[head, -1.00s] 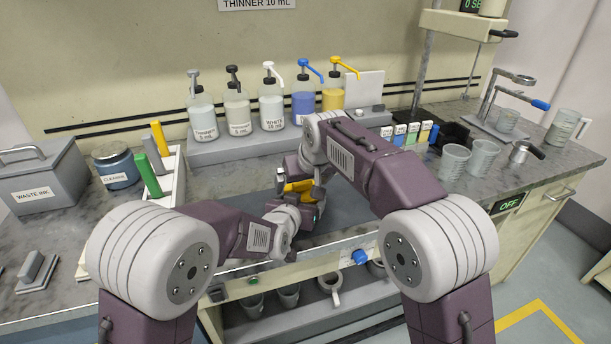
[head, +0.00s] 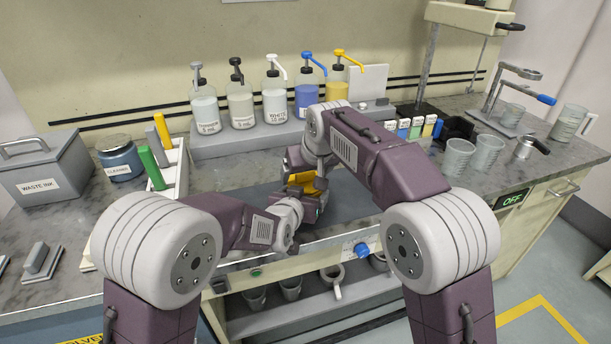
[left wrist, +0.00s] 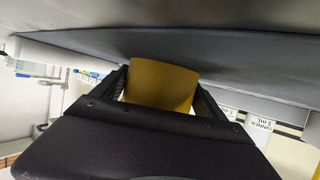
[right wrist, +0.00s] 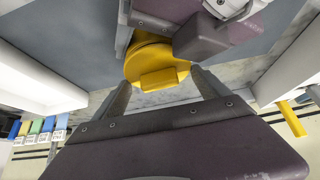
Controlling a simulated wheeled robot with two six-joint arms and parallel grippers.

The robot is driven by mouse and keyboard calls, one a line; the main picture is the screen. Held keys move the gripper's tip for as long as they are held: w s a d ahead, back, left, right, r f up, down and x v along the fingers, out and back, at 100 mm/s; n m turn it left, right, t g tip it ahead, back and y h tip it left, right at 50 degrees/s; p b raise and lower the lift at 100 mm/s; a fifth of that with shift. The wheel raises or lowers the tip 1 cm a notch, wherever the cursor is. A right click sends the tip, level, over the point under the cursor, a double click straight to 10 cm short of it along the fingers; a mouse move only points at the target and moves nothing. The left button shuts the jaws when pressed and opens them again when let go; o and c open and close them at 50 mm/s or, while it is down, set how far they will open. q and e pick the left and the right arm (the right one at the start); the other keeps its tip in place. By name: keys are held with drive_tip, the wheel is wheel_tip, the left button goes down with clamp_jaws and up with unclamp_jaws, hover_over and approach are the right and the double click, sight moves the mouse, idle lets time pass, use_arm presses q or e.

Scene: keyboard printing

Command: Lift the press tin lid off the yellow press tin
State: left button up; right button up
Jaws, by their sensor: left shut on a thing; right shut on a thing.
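The yellow press tin (left wrist: 160,84) is between the two fingers of my left gripper (left wrist: 162,92), which is shut on it. In the right wrist view the round yellow press tin lid (right wrist: 150,55) has a block-shaped grip. My right gripper (right wrist: 163,88) is shut on that lid, with a finger on each side. In the head view both grippers meet around the yellow tin (head: 306,182), over the front of the bench. They hide most of it there, so I cannot tell whether the lid and tin are apart.
A grey mat (head: 350,205) lies beneath. Pump bottles (head: 274,102) stand behind on a grey shelf. The waste ink box (head: 45,165), cleaner jar (head: 119,158) and a white rack (head: 174,180) are at left. Clear cups (head: 457,158) stand at right.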

drive_tip(key=shift+r, duration=1.15)
drive_tip(key=shift+r, duration=0.1)
drive_tip(key=shift+r, duration=2.4)
use_arm(q)
drive_tip(key=o, duration=2)
drive_tip(key=v, duration=1.1)
drive_tip(key=shift+s+r, duration=0.15)
drive_tip(key=shift+s, duration=0.05)
drive_tip(key=shift+s+r, duration=0.1)
drive_tip(key=shift+s, duration=0.2)
